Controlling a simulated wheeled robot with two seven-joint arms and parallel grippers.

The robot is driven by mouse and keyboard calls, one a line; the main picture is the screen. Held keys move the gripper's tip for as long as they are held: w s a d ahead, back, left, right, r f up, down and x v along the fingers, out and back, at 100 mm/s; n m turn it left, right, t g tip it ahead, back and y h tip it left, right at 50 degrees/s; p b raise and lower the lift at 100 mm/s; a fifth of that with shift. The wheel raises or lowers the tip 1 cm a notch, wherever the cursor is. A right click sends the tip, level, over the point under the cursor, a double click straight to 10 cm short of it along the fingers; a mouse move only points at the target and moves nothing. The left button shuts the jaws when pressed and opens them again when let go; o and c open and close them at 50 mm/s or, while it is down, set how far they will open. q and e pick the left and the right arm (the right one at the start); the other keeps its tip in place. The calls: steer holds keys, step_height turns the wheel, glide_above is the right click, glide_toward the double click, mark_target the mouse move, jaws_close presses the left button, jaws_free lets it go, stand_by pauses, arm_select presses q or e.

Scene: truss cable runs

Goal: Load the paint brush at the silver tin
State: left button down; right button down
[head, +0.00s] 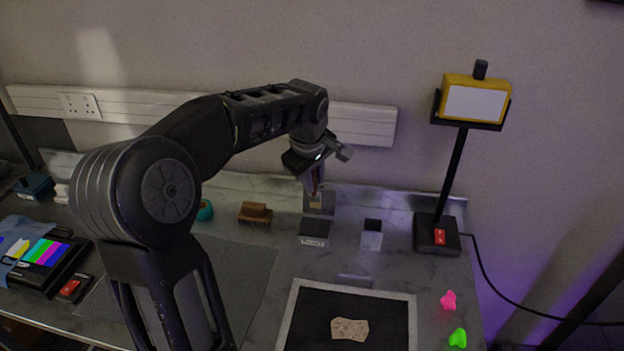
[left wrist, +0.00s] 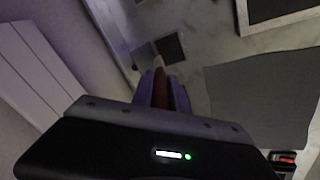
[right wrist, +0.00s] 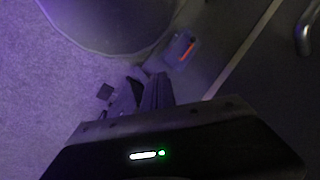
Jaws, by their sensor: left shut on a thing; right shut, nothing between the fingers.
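My left gripper (head: 314,186) is shut on the paint brush, pointing down above the back of the worktop. In the left wrist view the brush's reddish handle (left wrist: 159,88) lies between the fingers, and its pale tip (left wrist: 158,61) is beside a dark square. In the head view the brush is over or just in front of a small grey container (head: 326,199); whether it touches is unclear. A silver-grey open box (head: 372,238) stands to the right; I cannot tell which is the silver tin. My right gripper (right wrist: 150,92) is shut and empty, away from the worktop.
A dark-topped labelled box (head: 314,238) stands in front of the grey container. A brown brush-like block (head: 255,213) is left of it. A lamp-like stand (head: 437,233) is at right. A white-framed black board (head: 400,291) lies in front, with a beige piece on it.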

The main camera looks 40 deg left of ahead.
arm_select(q)
steer(key=shift+f, duration=0.1)
steer(key=shift+f+b, duration=1.95)
steer(key=shift+f, duration=0.95)
steer(key=shift+f+b, duration=0.55)
steer(key=shift+b, duration=0.1)
stand_by(0.6)
steer(key=shift+r, duration=0.1)
steer(key=shift+r+p, duration=2.25)
steer(key=shift+r, duration=1.25)
